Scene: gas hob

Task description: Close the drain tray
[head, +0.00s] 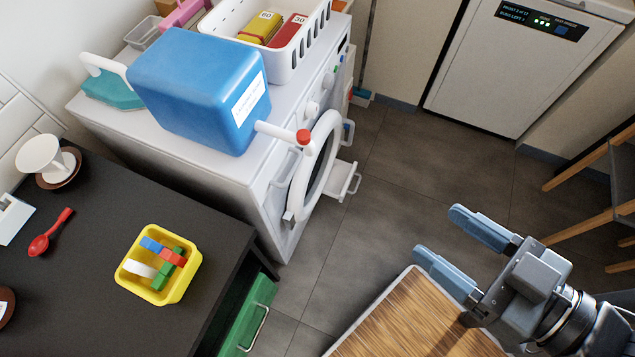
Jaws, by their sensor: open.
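A small white tray with a loop handle, which looks like the drain tray (343,180), sticks out low from the front of the white washing machine (240,185), beyond its round door. The round door (317,170) stands ajar and hides part of the machine's front, so where the tray joins it is not clear. My gripper (438,232) is at the lower right, open and empty, its two blue-grey fingers apart and pointing to the upper left. It is to the right of and below the tray, well apart from it.
A wooden board or tabletop (405,318) lies below my gripper. A green drawer (246,318) stands out from the black table (85,250). A blue container (200,90) sits on the machine. Wooden chair legs (580,165) are at right. Grey floor (395,200) is clear between.

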